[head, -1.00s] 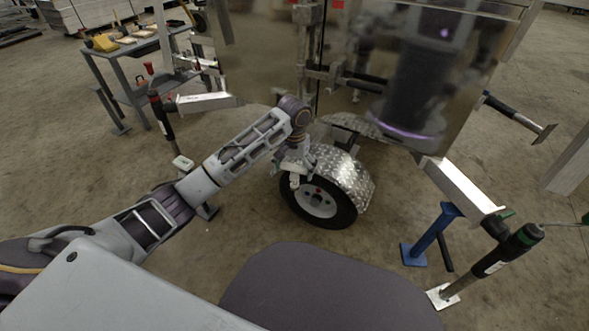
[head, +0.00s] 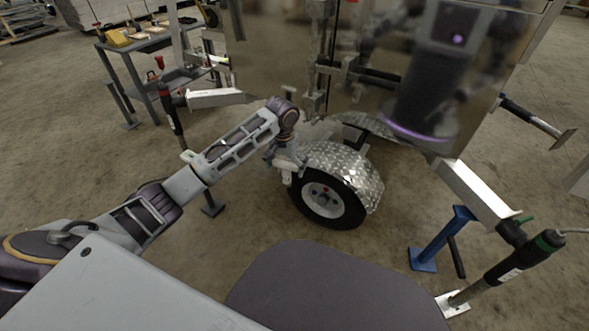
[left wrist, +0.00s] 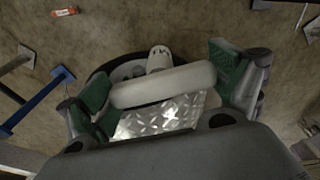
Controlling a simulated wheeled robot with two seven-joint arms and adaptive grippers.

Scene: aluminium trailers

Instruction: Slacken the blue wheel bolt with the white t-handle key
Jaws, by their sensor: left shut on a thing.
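My left gripper (head: 287,163) is beside the upper left of the trailer wheel (head: 331,207), close to the mudguard. In the left wrist view its green-padded fingers (left wrist: 165,84) are closed around the white t-handle key (left wrist: 150,90), whose pale crossbar lies between them. A round white part shows just beyond the bar, in front of the dark tyre (left wrist: 98,76). Small coloured bolts show on the pale rim, one of them red. I cannot make out the blue bolt for certain, nor whether the key touches any bolt. My right gripper is not in view.
A silver tread-plate mudguard (head: 352,165) arches over the wheel, under the shiny trailer body (head: 290,60). A blue support stand (head: 437,241) and a black-handled jack (head: 505,270) stand at right. A workbench (head: 150,45) is at back left. Floor left of the wheel is mostly clear.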

